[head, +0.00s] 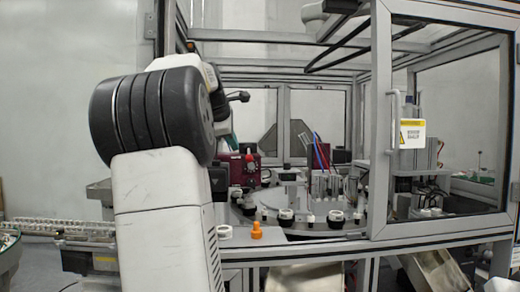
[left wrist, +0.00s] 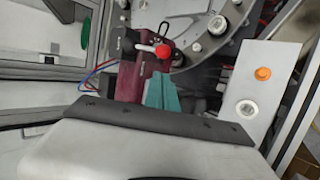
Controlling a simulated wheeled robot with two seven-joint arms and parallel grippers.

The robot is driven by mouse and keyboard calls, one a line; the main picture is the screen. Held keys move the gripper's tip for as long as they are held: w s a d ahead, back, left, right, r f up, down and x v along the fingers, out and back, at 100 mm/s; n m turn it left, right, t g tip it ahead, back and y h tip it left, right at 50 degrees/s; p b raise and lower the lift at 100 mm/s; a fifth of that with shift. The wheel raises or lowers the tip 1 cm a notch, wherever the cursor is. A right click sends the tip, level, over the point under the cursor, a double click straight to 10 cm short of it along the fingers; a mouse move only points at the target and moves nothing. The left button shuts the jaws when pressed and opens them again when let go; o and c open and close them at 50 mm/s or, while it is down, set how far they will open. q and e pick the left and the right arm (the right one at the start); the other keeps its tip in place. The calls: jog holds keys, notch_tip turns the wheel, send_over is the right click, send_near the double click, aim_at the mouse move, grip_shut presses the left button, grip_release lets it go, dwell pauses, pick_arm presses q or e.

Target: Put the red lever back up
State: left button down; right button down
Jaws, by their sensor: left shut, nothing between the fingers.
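The red lever's round knob (left wrist: 163,51) shows in the left wrist view, at the end of a short pale rod against the dark red unit (left wrist: 130,84). Which way the lever stands is hard to tell. My left gripper (left wrist: 162,90) has its teal fingers shut together and empty, just below the knob in that view. A small gap seems to separate them, but depth is unclear. My right gripper is not in view.
An orange knob (head: 256,230) and a white round part (head: 225,232) sit on the ledge in front. A round table with several black and white fixtures (head: 286,214) lies behind. A framed glass door (head: 440,120) stands at right. A conveyor (head: 60,226) is at left.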

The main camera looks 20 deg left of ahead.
aim_at(249, 154)
pick_arm(q)
jog(key=x, duration=0.8)
jog(key=shift+w+f, duration=0.15)
jog(key=shift+w, duration=0.05)
jog(key=shift+d, duration=0.1)
